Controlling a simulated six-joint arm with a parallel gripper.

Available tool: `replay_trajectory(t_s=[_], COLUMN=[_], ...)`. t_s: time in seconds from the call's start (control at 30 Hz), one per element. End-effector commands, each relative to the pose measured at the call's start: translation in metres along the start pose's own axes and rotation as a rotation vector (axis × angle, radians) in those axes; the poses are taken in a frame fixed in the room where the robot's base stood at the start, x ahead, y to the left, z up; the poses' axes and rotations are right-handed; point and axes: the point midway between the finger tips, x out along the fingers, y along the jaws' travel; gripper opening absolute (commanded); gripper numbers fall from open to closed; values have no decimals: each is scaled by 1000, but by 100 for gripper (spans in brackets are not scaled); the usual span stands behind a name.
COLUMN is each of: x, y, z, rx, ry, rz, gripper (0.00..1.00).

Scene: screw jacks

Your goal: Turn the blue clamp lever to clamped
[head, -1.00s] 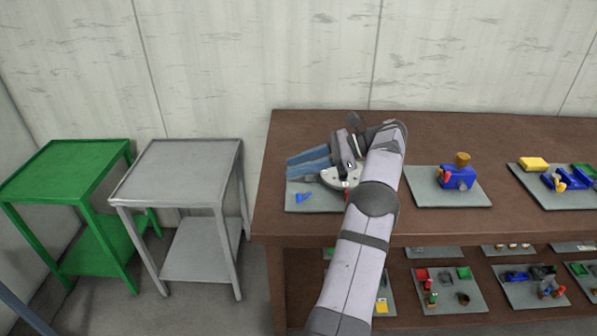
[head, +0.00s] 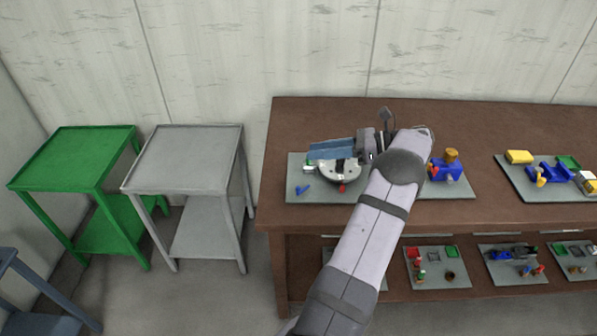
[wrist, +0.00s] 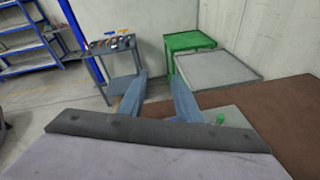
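A small blue lever (head: 302,189) lies at the left front of a grey plate (head: 298,166) on the brown bench. Beside it on the plate stands a round pale fixture (head: 338,172) with a red knob (head: 342,187) at its front. My gripper (head: 309,150) is above the back of this fixture, its blue fingers pointing left, apart from the blue lever. In the wrist view my gripper (wrist: 160,78) shows two separated fingers with nothing between them. The blue lever does not show clearly in the wrist view. Part of the fixture is hidden by my gripper.
To the right on the bench (head: 500,125) are plates with a blue device (head: 447,172) and yellow and blue parts (head: 545,175). A lower shelf holds more plates. A grey table (head: 185,160) and a green table (head: 72,158) stand left. The bench behind my gripper is clear.

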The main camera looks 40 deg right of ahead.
Motion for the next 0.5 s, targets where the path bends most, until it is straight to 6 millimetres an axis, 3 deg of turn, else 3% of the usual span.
replay_trajectory(t_s=[0.07, 0.27, 0.4, 0.5], x=[2, 31, 43, 40], y=[4, 0, -6, -20], z=[-7, -71, -112, -126], rx=[78, 154, 112, 24], ry=[-50, -93, -43, 15], rz=[-38, -174, -289, -354], gripper=[31, 31, 31, 31])
